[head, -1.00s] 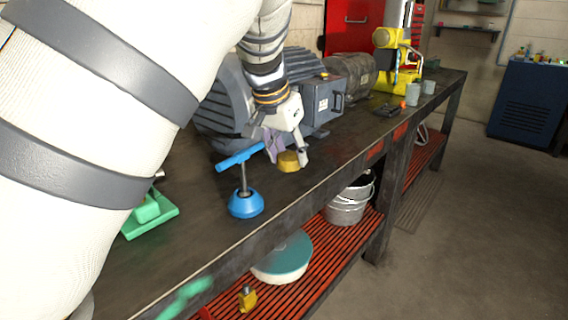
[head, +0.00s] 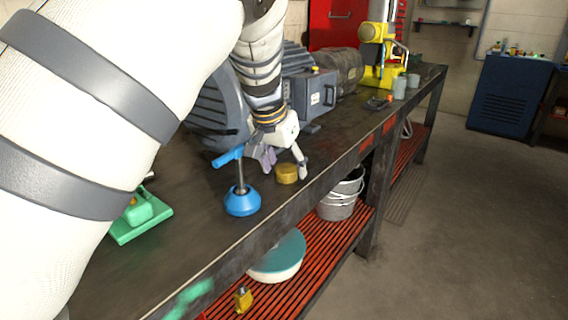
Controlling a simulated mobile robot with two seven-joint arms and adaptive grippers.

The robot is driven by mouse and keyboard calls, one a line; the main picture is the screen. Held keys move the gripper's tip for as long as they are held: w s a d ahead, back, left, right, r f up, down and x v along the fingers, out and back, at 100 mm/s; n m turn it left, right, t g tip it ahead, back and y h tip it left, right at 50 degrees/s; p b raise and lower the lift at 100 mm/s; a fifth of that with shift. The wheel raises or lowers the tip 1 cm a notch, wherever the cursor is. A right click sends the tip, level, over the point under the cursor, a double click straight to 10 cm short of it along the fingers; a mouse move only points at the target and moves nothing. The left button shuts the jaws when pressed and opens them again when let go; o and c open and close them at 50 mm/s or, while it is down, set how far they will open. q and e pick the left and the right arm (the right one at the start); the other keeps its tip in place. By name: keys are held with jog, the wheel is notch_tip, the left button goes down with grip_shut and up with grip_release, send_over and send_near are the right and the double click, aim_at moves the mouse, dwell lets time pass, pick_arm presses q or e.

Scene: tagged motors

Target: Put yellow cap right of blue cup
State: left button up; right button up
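The yellow cap (head: 287,174) is a small round piece on the dark workbench, near its front edge. The blue cup (head: 242,202) is a dome-shaped cup with an upright metal rod and a blue crossbar. It stands on the bench to the left of the cap and nearer the viewer, with a gap between them. My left gripper (head: 285,164) points down at the cap. Its fingers are apart, one on each side of the cap; the right finger is very close to it, and I cannot tell whether they touch. My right gripper is not in view.
A grey motor (head: 212,112) with a switch box (head: 312,92) stands behind the gripper. A green part (head: 140,218) lies on the left. A yellow machine (head: 380,55) and grey cups (head: 399,87) are farther back. The bench between the cap and the grey cups is mostly clear.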

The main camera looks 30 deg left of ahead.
pick_arm(q)
jog(key=shift+r, duration=0.35)
jog(key=p+v, duration=0.1)
jog(key=v, duration=1)
jog(key=shift+s+r, duration=0.15)
jog(key=shift+r, duration=0.15)
